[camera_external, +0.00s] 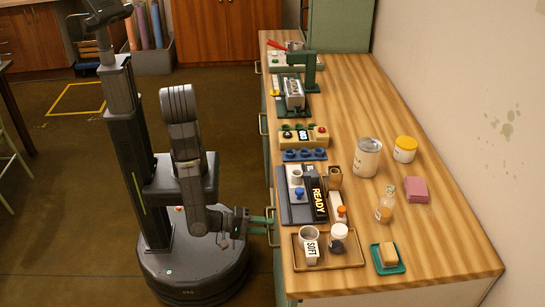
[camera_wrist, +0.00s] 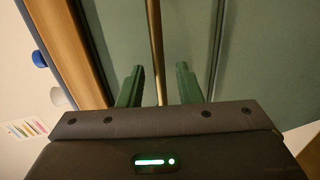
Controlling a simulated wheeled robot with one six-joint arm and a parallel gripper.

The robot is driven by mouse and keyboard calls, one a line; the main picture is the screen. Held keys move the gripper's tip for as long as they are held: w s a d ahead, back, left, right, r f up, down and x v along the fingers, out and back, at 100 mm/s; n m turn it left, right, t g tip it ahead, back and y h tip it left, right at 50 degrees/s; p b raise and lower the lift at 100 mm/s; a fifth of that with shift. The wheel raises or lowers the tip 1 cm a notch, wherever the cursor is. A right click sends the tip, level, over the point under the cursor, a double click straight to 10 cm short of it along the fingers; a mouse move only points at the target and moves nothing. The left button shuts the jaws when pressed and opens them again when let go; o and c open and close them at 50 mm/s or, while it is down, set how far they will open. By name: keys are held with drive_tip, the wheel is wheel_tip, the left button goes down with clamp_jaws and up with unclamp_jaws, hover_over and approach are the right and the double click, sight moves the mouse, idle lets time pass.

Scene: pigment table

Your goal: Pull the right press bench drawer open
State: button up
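The press bench (camera_external: 440,240) has green drawer fronts on its left side in the external view. A brass bar handle (camera_external: 272,229) on the drawer nearest the camera is beside my gripper (camera_external: 268,222). In the wrist view the handle (camera_wrist: 155,40) runs between the two green fingers of my gripper (camera_wrist: 160,85), with a gap on both sides. My gripper is open and holds nothing. The green drawer front (camera_wrist: 110,35) is behind the handle and looks shut. Most of this front is hidden from the external camera.
Another handle (camera_external: 263,124) is on the bench side farther back. On the bench top above my gripper are a wooden tray (camera_external: 297,268) with a cup and jar, and a dark READY board (camera_external: 286,210). The floor (camera_external: 60,200) left of my base is open.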

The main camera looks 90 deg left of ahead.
clamp_jaws()
drive_tip(key=f+p+v, duration=0.2)
drive_tip(key=v, duration=0.7)
drive_tip(key=f+p+v, duration=0.1)
drive_tip(key=p+v, duration=0.2)
drive_tip(key=v, duration=0.5)
drive_tip(key=shift+s+f+p, duration=0.3)
drive_tip(key=shift+s+p, duration=0.05)
drive_tip(key=shift+s, duration=0.45)
